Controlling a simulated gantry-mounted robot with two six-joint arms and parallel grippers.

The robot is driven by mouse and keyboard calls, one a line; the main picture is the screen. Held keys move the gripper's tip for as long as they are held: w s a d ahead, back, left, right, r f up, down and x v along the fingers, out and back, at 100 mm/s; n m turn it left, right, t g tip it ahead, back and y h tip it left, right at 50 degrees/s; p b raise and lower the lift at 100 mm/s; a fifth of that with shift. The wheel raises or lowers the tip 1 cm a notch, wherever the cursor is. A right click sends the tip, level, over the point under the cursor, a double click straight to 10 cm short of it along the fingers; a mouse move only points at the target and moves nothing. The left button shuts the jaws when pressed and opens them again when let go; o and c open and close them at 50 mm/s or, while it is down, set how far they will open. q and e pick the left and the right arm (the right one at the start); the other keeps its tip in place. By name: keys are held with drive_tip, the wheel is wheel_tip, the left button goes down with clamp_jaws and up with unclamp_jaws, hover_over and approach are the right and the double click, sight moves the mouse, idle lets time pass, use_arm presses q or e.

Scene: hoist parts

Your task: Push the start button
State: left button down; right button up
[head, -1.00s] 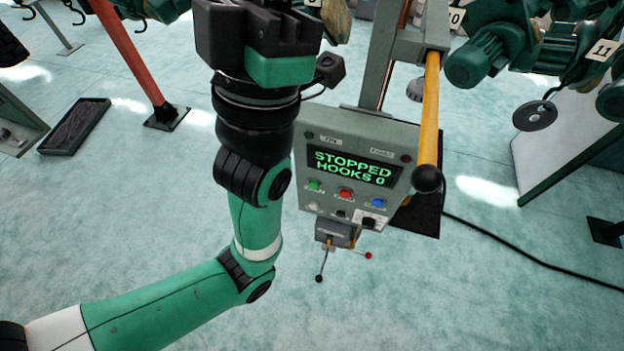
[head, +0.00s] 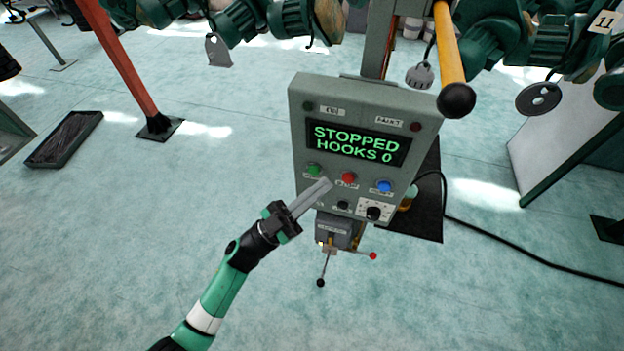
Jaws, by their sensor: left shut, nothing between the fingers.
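The grey control panel (head: 300,120) stands upright in the middle of the head view. Its display (head: 355,143) reads "STOPPED HOOKS 0" in green. Below the display are a green button (head: 314,169) at left, a red button (head: 348,178) in the middle and a blue button (head: 384,186) at right. The small labels under them are too blurred to read surely. My left gripper (head: 325,185) is shut and empty. Its fingertips show just below and between the green and red buttons; I cannot tell whether they touch the panel. My right gripper is not in view.
A yellow lever (head: 449,45) with a black knob hangs at the panel's upper right. Small levers (head: 347,253) stick out below the panel. Green hoist parts (head: 500,40) hang along the top. A black tray (head: 65,140) lies at left. The front floor is clear.

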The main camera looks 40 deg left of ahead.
use_arm(q)
drive_tip(key=s+a+f+n+y+b, duration=0.1)
drive_tip(key=a+f+y, duration=0.1)
drive_tip(key=f, duration=0.3)
drive_tip(key=s+a+f+n+y+b, duration=0.1)
drive_tip(key=s+a+f+n+y, duration=0.1)
drive_tip(key=f, duration=0.4)
drive_tip(key=shift+f+n+g+y+b, duration=0.3)
drive_tip(key=shift+y+b, duration=0.05)
drive_tip(key=shift+y, duration=0.25)
drive_tip(key=shift+s, duration=0.1)
drive_tip(key=b, duration=0.3)
approach(314, 170)
drive_tip(key=w+d+r, duration=0.3)
drive_tip(key=shift+w+a+b, duration=0.3)
drive_tip(key=shift+w+b, duration=0.1)
drive_tip(key=shift+w, duration=0.35)
drive_tip(key=shift+w+a, duration=0.2)
drive_tip(key=shift+w, duration=0.15)
